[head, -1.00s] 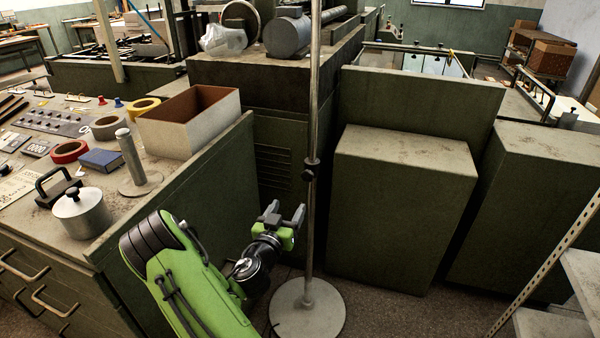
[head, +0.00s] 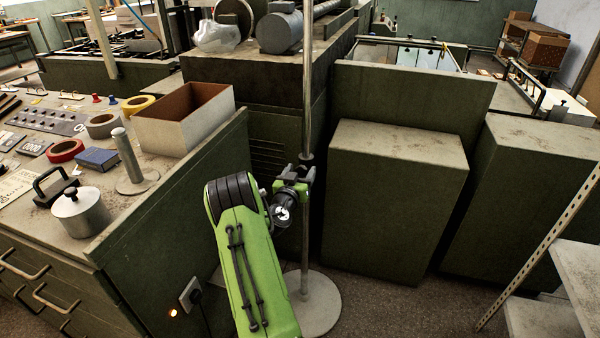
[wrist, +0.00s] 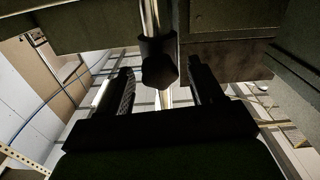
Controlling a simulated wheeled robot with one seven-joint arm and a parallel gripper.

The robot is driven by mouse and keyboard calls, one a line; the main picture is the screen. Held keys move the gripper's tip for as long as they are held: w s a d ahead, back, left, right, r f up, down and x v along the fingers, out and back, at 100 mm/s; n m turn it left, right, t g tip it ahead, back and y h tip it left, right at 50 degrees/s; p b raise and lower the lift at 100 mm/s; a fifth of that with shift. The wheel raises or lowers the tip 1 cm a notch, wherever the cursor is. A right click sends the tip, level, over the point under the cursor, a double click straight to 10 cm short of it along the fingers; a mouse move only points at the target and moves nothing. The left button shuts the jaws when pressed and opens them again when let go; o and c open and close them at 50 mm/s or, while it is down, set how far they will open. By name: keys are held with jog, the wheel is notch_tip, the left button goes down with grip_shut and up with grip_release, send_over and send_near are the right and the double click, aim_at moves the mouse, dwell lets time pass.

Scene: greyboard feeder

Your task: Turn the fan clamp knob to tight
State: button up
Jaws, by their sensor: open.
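The fan stand is a thin metal pole (head: 308,90) on a round grey base (head: 318,305). The dark clamp knob (wrist: 160,70) sits on a collar around the pole (wrist: 150,18) in the wrist view. It lies between and just beyond the two fingertips of my gripper (wrist: 158,85). The fingers are apart, one on each side of the knob, and I see no clear contact. In the head view my gripper (head: 298,172) is at the pole at collar height and mostly hides the knob. The fan head is out of view.
A control desk (head: 200,185) with an open box (head: 185,120), tape rolls and a metal pot (head: 80,212) stands at left. Green cabinets (head: 395,200) stand close behind and right of the pole. A shelf rack (head: 545,320) is at lower right. Floor shows around the base.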

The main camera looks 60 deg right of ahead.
jog(key=shift+c, duration=0.4)
jog(key=c, duration=1)
jog(key=shift+n, duration=0.3)
jog(key=n+b, duration=0.1)
jog(key=n, duration=0.2)
jog(key=shift+f+n, duration=0.15)
jog(key=shift+n, duration=0.15)
jog(key=n, duration=0.5)
jog(key=shift+w+a, duration=0.1)
jog(key=n+p, duration=0.2)
jog(key=n, duration=0.4)
jog(key=shift+f+n+p, duration=0.15)
jog(key=shift+n+p, duration=1.2)
jog(key=shift+n, duration=1.15)
